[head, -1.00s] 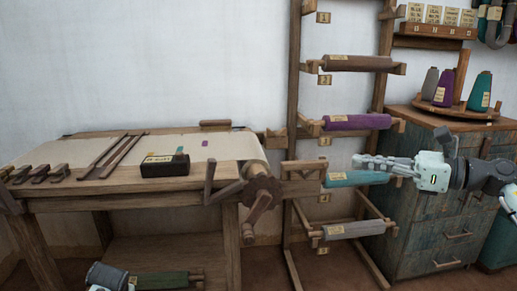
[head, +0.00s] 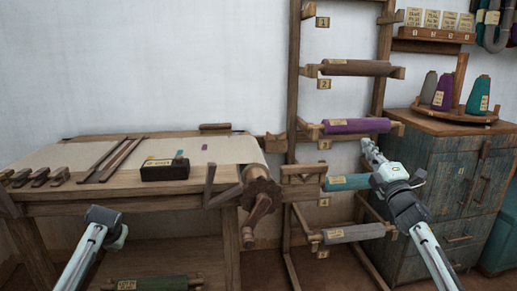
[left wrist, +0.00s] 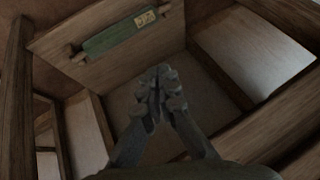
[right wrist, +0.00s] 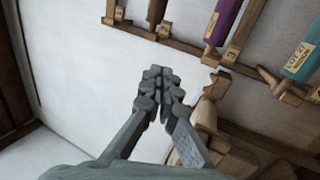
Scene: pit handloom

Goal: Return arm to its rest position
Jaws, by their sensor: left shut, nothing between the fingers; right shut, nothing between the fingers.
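My right gripper (head: 368,147) is shut and empty, pointing up in front of the rack, near the right ends of the purple roll (head: 357,126) and teal roll (head: 347,182). It also shows shut in the right wrist view (right wrist: 156,73), with white wall behind it. My left arm rises from the bottom left of the head view, in front of the loom table (head: 140,185); its fingers are not clear there. In the left wrist view my left gripper (left wrist: 158,72) is shut and empty, with a green labelled roll (left wrist: 112,38) beyond it.
A brown roll (head: 355,68) and a grey roll (head: 353,233) lie on other rungs. The cabinet (head: 465,180) stands close right of my right arm. A black box (head: 165,172) sits on the loom table.

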